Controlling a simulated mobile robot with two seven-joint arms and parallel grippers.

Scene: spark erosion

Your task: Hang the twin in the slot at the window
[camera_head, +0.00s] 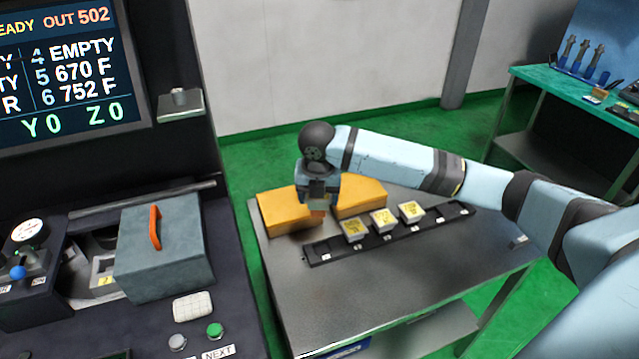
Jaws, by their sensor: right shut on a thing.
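My right gripper (318,201) points down over the left part of a steel table, in front of two orange-yellow blocks. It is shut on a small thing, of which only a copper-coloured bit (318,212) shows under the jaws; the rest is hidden. Three white blocks with yellow labels, left (354,229), middle (383,219) and right (411,211), sit in a black rack (320,254). I cannot tell which is the twin. In the dark machine at left, an opening (103,265) holds a light part with a yellow tag; I cannot tell whether this is the window. My left gripper is out of view.
A grey box with an orange handle (165,262) stands beside the opening. Orange blocks (281,209) lie behind the rack. A screen (70,70) reads "OUT 502", "4 EMPTY", "5 670 F", "6 752 F". The table's front (400,290) is clear. A green-topped bench (560,85) stands at right.

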